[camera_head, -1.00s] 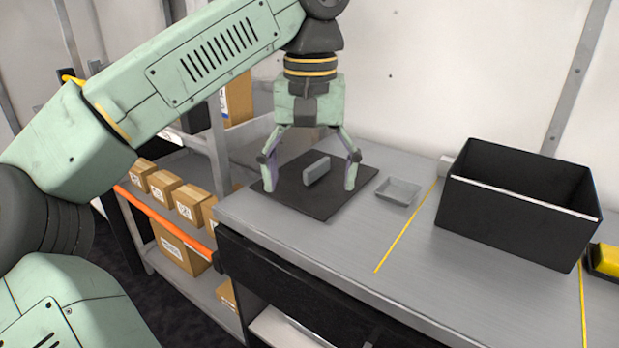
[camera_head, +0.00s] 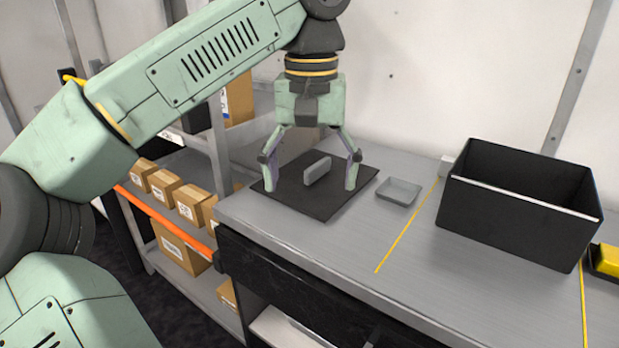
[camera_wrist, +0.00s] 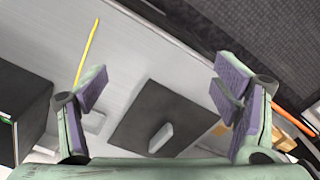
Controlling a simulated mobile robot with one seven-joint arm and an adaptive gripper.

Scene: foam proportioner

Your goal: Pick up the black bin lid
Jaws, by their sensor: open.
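The black bin lid (camera_head: 335,200) is a flat dark square lying on the grey workbench, with an upright grey handle (camera_head: 317,170) at its middle. The lid also shows in the wrist view (camera_wrist: 180,108), with its handle (camera_wrist: 161,137) seen from above. My gripper (camera_head: 311,172) is open and points down over the lid. In the head view its two fingers stand on the left and right of the handle, apart from it. In the wrist view the handle lies between the spread fingers, and nothing is held. Whether the fingertips touch the lid I cannot tell.
An open black bin (camera_head: 515,210) stands on the bench to the right. A small grey tray (camera_head: 398,192) lies between the lid and a yellow line (camera_head: 408,225). A yellow object (camera_head: 606,260) is at the right edge. Shelves with cardboard boxes (camera_head: 180,250) stand left of the bench.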

